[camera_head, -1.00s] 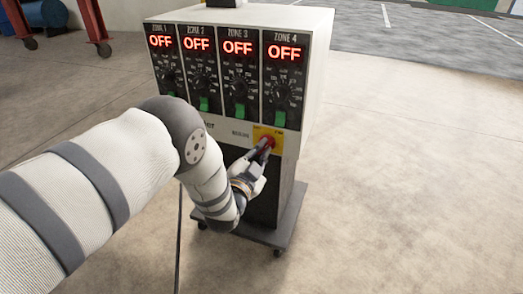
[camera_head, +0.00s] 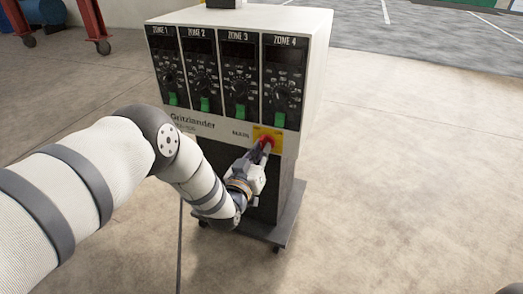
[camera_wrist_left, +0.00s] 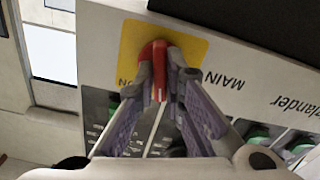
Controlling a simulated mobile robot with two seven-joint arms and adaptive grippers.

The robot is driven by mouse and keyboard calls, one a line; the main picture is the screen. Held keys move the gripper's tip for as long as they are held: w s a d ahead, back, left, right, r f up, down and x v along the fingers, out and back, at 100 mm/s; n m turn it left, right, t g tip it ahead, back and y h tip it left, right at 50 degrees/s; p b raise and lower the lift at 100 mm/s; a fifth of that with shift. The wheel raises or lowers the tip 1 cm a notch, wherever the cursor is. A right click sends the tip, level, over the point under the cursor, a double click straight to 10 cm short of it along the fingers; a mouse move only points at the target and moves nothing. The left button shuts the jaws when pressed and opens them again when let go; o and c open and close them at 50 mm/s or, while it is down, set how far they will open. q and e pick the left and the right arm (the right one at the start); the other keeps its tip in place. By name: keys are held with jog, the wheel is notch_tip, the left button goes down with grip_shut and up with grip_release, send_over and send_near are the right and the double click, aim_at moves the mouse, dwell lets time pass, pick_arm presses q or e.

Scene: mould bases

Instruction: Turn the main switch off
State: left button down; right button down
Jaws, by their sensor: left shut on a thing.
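The main switch is a red knob (camera_head: 267,142) on a yellow plate (camera_head: 277,133) at the lower right of the controller's front panel. In the left wrist view the red knob (camera_wrist_left: 155,62) sits between the fingertips, in front of the yellow plate (camera_wrist_left: 190,45). My left gripper (camera_head: 262,150) is shut on the red knob; its fingers also show in the left wrist view (camera_wrist_left: 159,82). The zone displays (camera_head: 238,50) on the controller (camera_head: 215,128) are dark. The fingers hide part of the knob and plate. My right gripper is not in view.
Several zone dials (camera_head: 240,88) and green switches (camera_head: 240,113) line the panel above the main switch. The controller stands on a wheeled base (camera_head: 285,225). A red stand (camera_head: 93,22) is at the far left. The floor to the right is clear.

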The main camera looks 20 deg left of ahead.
pick_arm(q)
jog(key=n, duration=0.5)
jog(key=shift+f+n, duration=0.1)
jog(key=shift+n, duration=0.2)
dwell(0.4)
jog(key=c, duration=1.7)
grip_release()
jog(key=shift+s, duration=0.1)
jog(key=s, duration=1.2)
jog(key=shift+a, duration=0.2)
